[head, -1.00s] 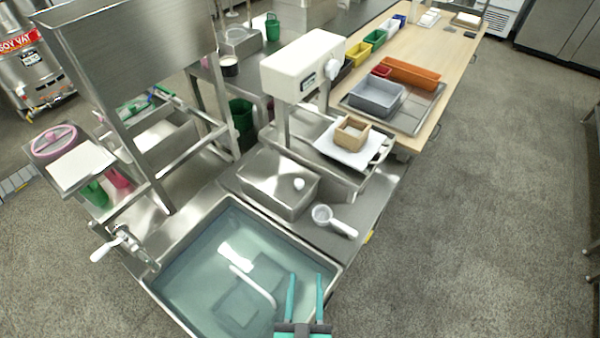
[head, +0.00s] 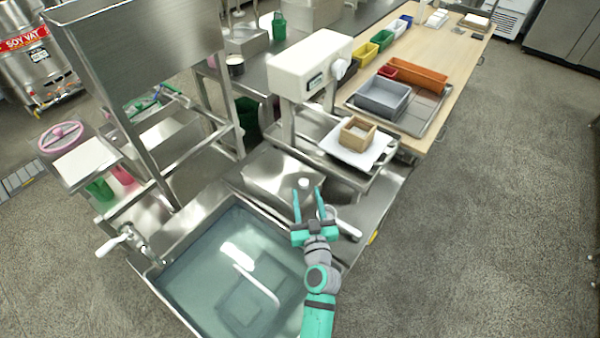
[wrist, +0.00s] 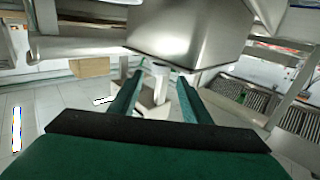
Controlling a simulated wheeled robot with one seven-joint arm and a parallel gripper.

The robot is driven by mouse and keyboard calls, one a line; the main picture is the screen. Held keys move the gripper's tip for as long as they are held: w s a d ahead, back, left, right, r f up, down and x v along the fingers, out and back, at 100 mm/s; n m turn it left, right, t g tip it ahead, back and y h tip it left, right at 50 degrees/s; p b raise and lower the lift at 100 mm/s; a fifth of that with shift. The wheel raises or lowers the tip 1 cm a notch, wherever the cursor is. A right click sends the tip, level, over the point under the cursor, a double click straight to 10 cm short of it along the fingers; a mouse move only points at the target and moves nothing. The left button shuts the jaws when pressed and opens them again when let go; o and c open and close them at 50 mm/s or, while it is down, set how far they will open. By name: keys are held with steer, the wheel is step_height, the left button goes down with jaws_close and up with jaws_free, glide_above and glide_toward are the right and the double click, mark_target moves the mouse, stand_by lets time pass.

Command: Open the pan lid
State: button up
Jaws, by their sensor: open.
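The pan is a steel box with a flat steel lid (head: 275,172), set between the water basin and the white-headed machine. A small white knob (head: 304,183) stands on the lid near its right end. My gripper (head: 308,194) is open and empty, and its teal fingertips point at the knob from the near side. In the wrist view a pale knob-like piece (wrist: 160,69) shows between the fingertips (wrist: 160,77). I cannot tell whether the fingers touch it. The lid appears closed on the pan.
A white ladle (head: 346,228) lies right beside my gripper, partly hidden by it. The water-filled basin (head: 185,255) is below left. The white machine head (head: 310,62) overhangs behind the pan. A wooden box (head: 357,134) sits on a white board to the right. Floor at right is clear.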

mark_target(302, 172)
steer(key=w, duration=0.3)
steer(key=w+a, duration=0.1)
steer(key=w, duration=0.5)
steer(key=shift+w+a, duration=0.25)
steer(key=shift+w, duration=0.15)
jaws_close()
